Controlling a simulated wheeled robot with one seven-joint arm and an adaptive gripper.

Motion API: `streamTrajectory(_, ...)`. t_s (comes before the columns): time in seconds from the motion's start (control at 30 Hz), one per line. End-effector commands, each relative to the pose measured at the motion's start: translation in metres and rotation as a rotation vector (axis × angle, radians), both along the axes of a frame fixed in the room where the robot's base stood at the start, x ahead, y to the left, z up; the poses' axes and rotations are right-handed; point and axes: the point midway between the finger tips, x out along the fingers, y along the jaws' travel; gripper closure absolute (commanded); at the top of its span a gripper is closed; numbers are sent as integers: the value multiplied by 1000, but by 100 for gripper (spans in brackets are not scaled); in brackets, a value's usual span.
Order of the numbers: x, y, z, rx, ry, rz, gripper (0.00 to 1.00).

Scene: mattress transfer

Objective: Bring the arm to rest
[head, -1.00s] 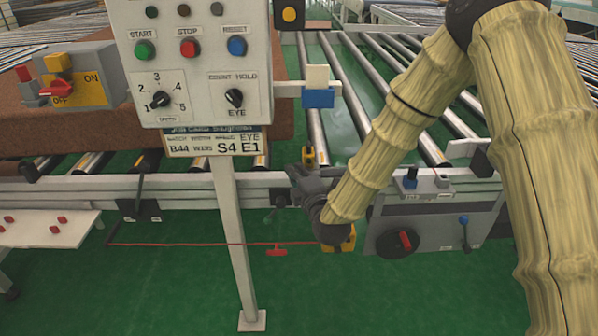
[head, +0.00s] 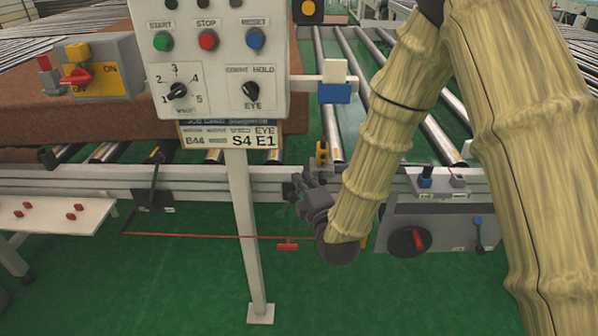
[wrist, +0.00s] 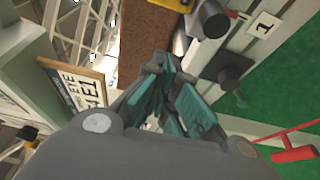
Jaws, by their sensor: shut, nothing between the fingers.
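My gripper (head: 308,190) hangs at the end of my bamboo-patterned arm, in front of the conveyor's side rail and right of the control panel's post. In the wrist view my gripper (wrist: 165,75) has its teal-padded fingers close together with nothing between them. It appears apart from the panel and the rail. My forearm hides part of the rollers and rail behind it.
The control panel (head: 215,60) stands on a white post (head: 250,235) to the left. A brown mattress (head: 90,110) lies on the conveyor behind it. A red cord (head: 200,235) runs low below the rail. A grey box with a red-handled dial (head: 440,225) is at right.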

Motion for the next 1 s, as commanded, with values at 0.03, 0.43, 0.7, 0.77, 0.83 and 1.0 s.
streamTrajectory(0.03, -8, -3, -1, -3, 1, 0, 100)
streamTrajectory(0.43, -31, -11, -2, 3, 6, -1, 100)
streamTrajectory(0.7, -53, -41, -86, 170, 294, -57, 100)
streamTrajectory(0.77, -65, -53, -117, 237, 404, -93, 100)
streamTrajectory(0.83, -82, -67, -151, 315, 528, -144, 100)
streamTrajectory(1.0, -133, -102, -228, 501, 810, -312, 100)
